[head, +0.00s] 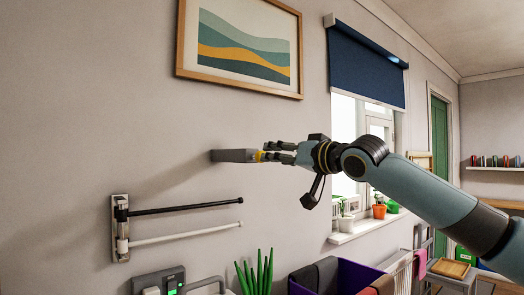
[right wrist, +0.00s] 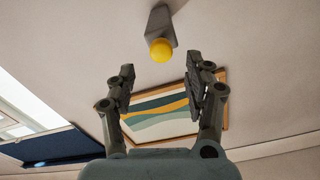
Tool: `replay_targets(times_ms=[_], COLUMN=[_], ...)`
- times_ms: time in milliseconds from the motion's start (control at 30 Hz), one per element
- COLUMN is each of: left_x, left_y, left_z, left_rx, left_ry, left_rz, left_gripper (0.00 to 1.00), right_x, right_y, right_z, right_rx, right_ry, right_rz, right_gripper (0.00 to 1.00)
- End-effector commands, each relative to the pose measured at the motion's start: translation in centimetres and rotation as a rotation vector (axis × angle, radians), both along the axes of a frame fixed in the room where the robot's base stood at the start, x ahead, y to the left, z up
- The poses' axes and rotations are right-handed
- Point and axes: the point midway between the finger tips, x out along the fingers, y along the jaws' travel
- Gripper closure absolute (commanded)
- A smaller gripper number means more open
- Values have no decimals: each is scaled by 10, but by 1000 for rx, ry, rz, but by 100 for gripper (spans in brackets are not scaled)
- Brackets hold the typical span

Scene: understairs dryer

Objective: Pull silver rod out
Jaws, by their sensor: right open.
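A grey, silver-looking bar-shaped fitting (head: 233,155) sticks out from the wall, with a yellow ball knob (head: 259,156) on its end. In the right wrist view the grey fitting (right wrist: 160,24) meets the wall and the yellow knob (right wrist: 161,50) faces me. My right gripper (head: 272,151) is at the knob's end of the fitting. In the wrist view its two fingers (right wrist: 166,68) are spread apart, with the knob centred between their lines near the tips. Nothing is held; I cannot tell whether a finger touches the knob. My left gripper is out of view.
Below, a wall bracket (head: 120,228) carries a black swing arm (head: 186,208) and a white one (head: 185,236). A framed picture (head: 242,45) hangs above. A window with a blue blind (head: 366,65) and potted plants is at right. A purple bin (head: 356,275) stands below.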

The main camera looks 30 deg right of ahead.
Motion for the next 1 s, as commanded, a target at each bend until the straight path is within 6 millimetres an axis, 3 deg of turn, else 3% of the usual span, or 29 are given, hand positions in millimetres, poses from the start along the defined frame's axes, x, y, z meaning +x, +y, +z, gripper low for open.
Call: replay_targets(times_ms=[200, 400, 767, 1000], left_x=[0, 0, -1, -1], left_y=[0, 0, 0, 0], left_z=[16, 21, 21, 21], left_rx=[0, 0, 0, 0], left_ry=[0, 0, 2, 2], left_rz=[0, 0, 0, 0], left_gripper=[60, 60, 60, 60], right_x=[39, 62, 67, 67], right_y=[5, 6, 7, 7], right_z=[3, 1, -1, -1], right_rx=[9, 3, -2, -2], right_ry=[0, 1, 1, 1], right_rz=[3, 2, 3, 3], right_gripper=[48, 48, 48, 78])
